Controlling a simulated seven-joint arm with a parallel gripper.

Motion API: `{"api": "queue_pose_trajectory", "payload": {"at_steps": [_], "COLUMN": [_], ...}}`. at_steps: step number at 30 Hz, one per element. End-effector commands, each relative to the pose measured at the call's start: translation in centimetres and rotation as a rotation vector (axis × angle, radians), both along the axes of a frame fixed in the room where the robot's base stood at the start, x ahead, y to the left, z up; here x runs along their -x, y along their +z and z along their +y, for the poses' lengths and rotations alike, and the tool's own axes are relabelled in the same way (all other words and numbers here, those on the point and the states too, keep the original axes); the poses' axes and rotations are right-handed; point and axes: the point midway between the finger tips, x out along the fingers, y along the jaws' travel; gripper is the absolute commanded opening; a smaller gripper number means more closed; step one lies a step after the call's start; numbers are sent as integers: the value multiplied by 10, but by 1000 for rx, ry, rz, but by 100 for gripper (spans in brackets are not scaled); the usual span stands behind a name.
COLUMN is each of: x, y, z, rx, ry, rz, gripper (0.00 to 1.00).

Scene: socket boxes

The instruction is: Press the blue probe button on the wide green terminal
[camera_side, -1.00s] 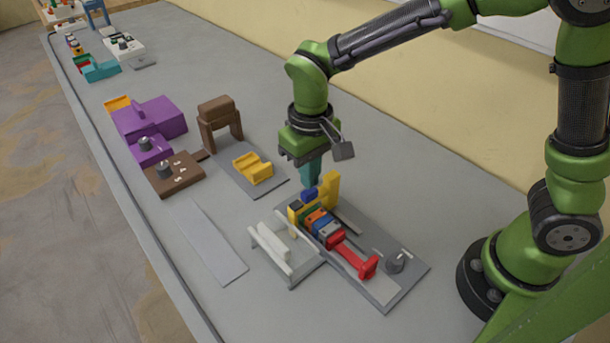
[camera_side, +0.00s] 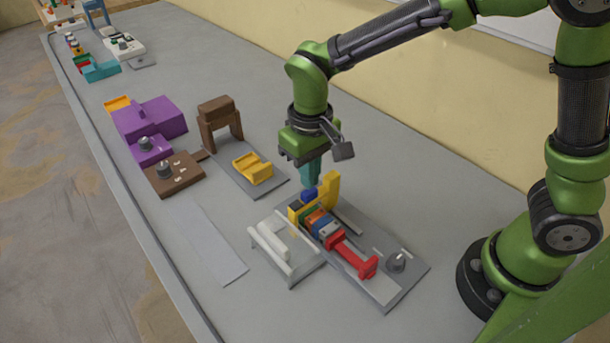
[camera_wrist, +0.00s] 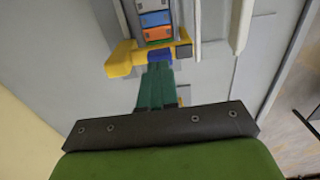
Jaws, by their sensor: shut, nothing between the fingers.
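My gripper (camera_side: 309,186) is shut and empty, with its teal fingers pointing down. In the wrist view, its fingertips (camera_wrist: 159,66) meet the edge of a small blue block (camera_wrist: 160,55), apparently the probe button. In the side view, the blue block (camera_side: 309,195) sits directly below the fingertips, by the yellow end piece (camera_side: 331,188). I cannot tell whether the fingers touch or press it. A green piece (camera_side: 308,211), seemingly the wide terminal, is mostly hidden between the yellow piece and an orange block (camera_side: 316,218). It shows as a thin green strip in the wrist view (camera_wrist: 160,43).
A white holder (camera_side: 285,262) stands to the left. A brown arch (camera_side: 219,112), yellow cradle (camera_side: 252,168) and purple box (camera_side: 150,118) stand farther back.

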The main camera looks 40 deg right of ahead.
Motion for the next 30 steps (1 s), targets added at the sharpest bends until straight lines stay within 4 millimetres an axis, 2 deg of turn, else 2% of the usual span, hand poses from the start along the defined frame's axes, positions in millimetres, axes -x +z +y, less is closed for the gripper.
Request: {"api": "queue_pose_trajectory", "payload": {"at_steps": [22, 30], "x": [0, 0], "y": [-23, -22], "z": [0, 0], "rx": [0, 1], "ry": [-1, -1], "rz": [3, 2], "gripper": [0, 0]}}
